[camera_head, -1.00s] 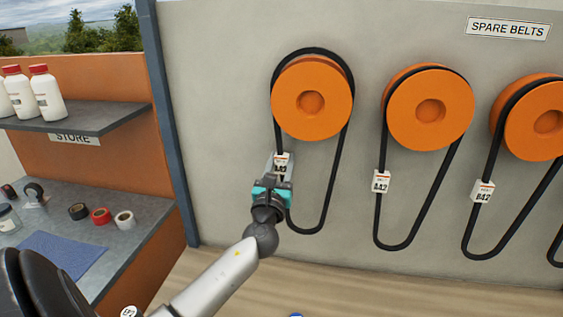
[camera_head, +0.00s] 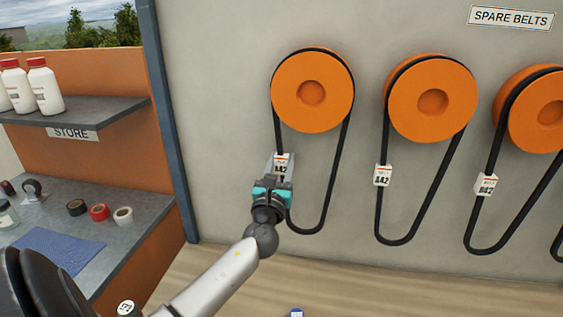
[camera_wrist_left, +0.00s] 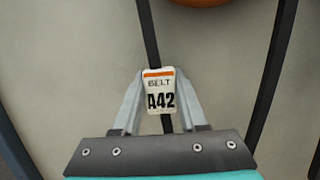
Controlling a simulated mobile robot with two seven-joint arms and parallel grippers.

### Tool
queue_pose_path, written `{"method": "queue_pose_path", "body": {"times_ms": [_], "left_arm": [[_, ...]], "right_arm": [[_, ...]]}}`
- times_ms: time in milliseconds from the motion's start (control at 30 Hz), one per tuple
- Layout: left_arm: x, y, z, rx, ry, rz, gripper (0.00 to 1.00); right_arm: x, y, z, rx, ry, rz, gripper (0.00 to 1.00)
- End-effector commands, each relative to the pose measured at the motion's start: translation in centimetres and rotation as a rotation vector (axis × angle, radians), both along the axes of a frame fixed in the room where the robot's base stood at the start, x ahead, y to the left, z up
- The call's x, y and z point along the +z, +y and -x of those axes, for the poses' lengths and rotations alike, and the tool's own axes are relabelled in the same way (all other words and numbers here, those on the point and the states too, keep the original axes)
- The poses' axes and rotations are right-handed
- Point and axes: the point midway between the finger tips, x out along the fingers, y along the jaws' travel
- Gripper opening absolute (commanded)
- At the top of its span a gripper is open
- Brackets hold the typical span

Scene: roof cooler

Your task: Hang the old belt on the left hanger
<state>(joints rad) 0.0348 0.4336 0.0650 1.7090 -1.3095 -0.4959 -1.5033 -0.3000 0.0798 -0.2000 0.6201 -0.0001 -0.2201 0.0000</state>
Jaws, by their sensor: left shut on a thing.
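A black belt (camera_head: 331,196) loops over the leftmost orange hanger in view (camera_head: 340,82), close against its top rim, and hangs down the wall in a long loop. Its white tag (camera_head: 281,161) reads A42, which is clear in the left wrist view (camera_wrist_left: 160,90). My left gripper (camera_head: 279,172) is shut on this belt at its tag, on the belt's left strand below the hanger; the wrist view shows the fingers on either side of the tag. My right gripper is not in view.
More orange hangers (camera_head: 455,92) with tagged black belts stand to the right under a SPARE BELTS sign (camera_head: 510,18). A bench (camera_head: 150,205) with tape rolls and a blue cloth (camera_head: 50,252) is at left, below a shelf (camera_head: 105,112) with white bottles.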

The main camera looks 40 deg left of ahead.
Motion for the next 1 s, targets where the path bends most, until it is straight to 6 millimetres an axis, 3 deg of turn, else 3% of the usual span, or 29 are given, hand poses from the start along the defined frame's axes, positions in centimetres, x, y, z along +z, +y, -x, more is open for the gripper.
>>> {"method": "queue_pose_path", "body": {"times_ms": [100, 133, 400, 767, 1000], "left_arm": [[0.1, 0.0, 0.0, 0.000, -0.001, 0.000, 0.00], [0.1, 0.0, 0.0, 0.000, -0.001, 0.000, 0.44], [0.1, 0.0, 0.0, 0.000, -0.001, 0.000, 0.75], [-0.2, -0.2, 0.3, -0.001, 0.001, 0.000, 0.77], [-1.0, -1.6, 2.8, -0.002, 0.003, 0.001, 0.77]], "right_arm": [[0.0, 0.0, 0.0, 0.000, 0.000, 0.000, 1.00], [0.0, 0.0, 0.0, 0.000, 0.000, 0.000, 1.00], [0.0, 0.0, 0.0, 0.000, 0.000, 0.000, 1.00], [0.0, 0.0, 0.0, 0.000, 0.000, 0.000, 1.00], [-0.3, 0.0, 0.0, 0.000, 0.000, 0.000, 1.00]]}}
